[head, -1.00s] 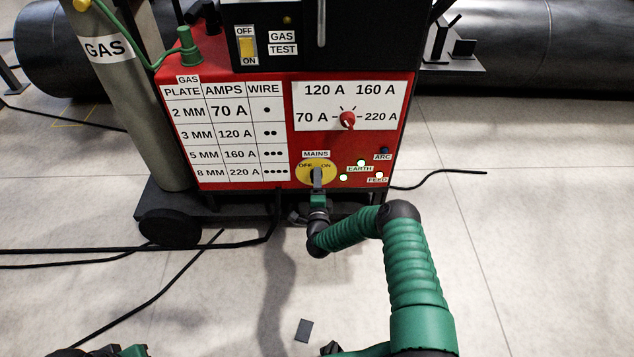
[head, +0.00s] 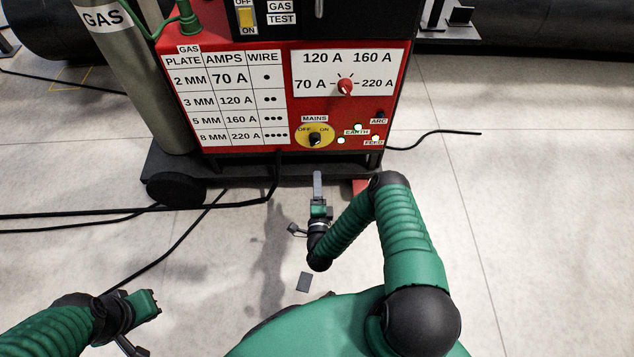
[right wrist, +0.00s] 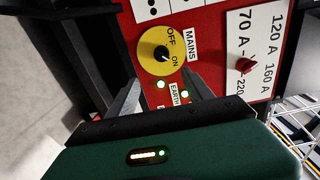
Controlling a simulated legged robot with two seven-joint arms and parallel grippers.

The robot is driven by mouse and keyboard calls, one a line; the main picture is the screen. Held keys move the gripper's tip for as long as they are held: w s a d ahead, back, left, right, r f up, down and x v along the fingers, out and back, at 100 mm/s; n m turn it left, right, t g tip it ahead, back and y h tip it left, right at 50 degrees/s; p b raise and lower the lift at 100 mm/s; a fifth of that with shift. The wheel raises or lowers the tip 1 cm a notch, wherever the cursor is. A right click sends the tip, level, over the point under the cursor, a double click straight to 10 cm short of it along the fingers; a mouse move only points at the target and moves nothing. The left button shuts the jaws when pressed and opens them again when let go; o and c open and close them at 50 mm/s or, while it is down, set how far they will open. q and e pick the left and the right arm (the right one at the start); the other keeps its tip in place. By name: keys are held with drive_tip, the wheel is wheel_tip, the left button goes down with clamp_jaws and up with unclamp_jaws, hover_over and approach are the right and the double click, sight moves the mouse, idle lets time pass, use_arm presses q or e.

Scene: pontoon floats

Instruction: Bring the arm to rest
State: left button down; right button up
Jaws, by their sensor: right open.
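My right gripper (head: 318,180) is open and empty in front of the red welding machine (head: 284,110), apart from the panel. In the right wrist view its two fingers stand apart (right wrist: 165,85) with nothing between them. The yellow mains switch (head: 315,136) shows clear of the gripper. In the right wrist view the mains switch (right wrist: 161,51) has its dark knob seemingly pointing to ON. My left gripper (head: 148,303) is at the lower left, over the floor; its finger opening is not clear.
A grey gas cylinder (head: 142,80) stands left of the machine, above a black wheel (head: 175,190). Black cables (head: 110,214) run across the floor at left. A small dark plate (head: 304,282) lies on the floor. A large dark pipe (head: 540,25) lies behind. The right floor is mostly clear.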

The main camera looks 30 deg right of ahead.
idle(0.4)
drive_tip(key=w+a+r+n+g+y, duration=0.1)
drive_tip(key=w+a+r+n+y, duration=0.4)
drive_tip(key=w+a+n+y, duration=0.5)
drive_tip(key=s+a+r+n+g, duration=0.1)
drive_tip(key=s+r+n+g, duration=0.25)
drive_tip(key=n, duration=0.35)
drive_tip(key=s+a+r+n+g, duration=0.1)
drive_tip(key=s+r+n+g, duration=0.15)
drive_tip(key=s+r, duration=0.4)
drive_tip(key=s+r+n+g, duration=0.2)
drive_tip(key=s+r+g, duration=0.1)
drive_tip(key=s, duration=0.7)
drive_tip(key=s+a+r+n+g, duration=0.1)
drive_tip(key=s+r+n+g, duration=0.25)
drive_tip(key=s, duration=0.45)
wheel_tip(320, 180, up, 32)
drive_tip(key=p, duration=3.1)
drive_tip(key=shift+m+t+p, duration=0.3)
drive_tip(key=shift+t+p, duration=0.05)
drive_tip(key=shift+t, duration=0.1)
drive_tip(key=shift+w+r, duration=0.1)
drive_tip(key=shift+w, duration=0.05)
